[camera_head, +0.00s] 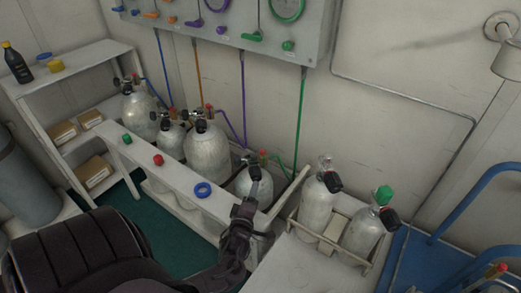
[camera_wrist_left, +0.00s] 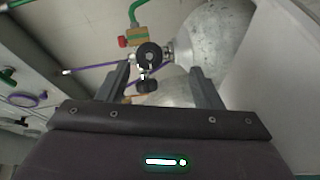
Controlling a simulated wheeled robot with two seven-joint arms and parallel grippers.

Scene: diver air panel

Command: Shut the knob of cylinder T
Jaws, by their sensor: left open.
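Several grey cylinders stand in a white rack along the wall; I can read no letter T on any. My left gripper (camera_head: 244,208) is at the rack's right-hand cylinder (camera_head: 255,187), which has a green hose. In the left wrist view, my open left gripper (camera_wrist_left: 160,72) has its fingers on either side of the space below a round black knob (camera_wrist_left: 148,54). A smaller dark knob (camera_wrist_left: 147,86) shows between the fingers. I cannot tell whether anything touches. A brass fitting with a red knob (camera_wrist_left: 122,41) sits beside the valve. My right gripper is out of view.
A panel (camera_head: 235,25) with gauges and coloured levers hangs above, its hoses running down to the rack. Two loose cylinders (camera_head: 316,205) stand in a holder at right. A blue cart (camera_head: 425,260) is far right.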

